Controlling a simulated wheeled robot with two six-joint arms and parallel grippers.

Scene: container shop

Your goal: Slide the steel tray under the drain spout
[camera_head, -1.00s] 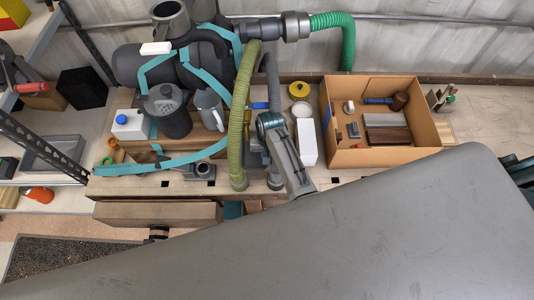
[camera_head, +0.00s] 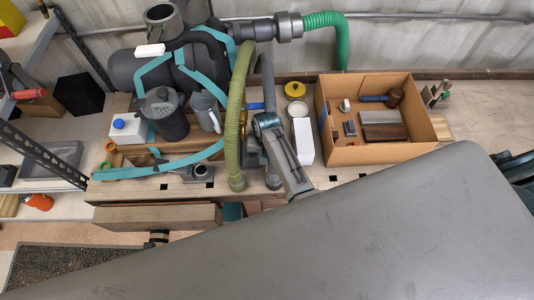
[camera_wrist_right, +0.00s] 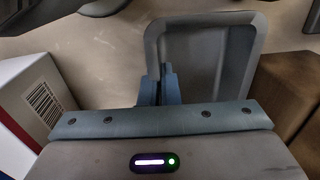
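In the right wrist view, a grey tray (camera_wrist_right: 238,62) with rounded corners and a raised rim lies ahead of my right gripper (camera_wrist_right: 160,82). The two blue-grey fingers are close together, with the tray's near left rim between them. A short grey fitting with a round opening (camera_head: 201,171) sits at the front of the bench, below the machine (camera_head: 165,75). I cannot tell whether it is the drain spout.
In the wrist view, a white and red box with a barcode (camera_wrist_right: 32,110) stands close on the left and a brown block (camera_wrist_right: 288,90) on the right. In the head view, an open cardboard box (camera_head: 372,152) holds several items. Another grey tray (camera_head: 52,160) sits on the left shelf.

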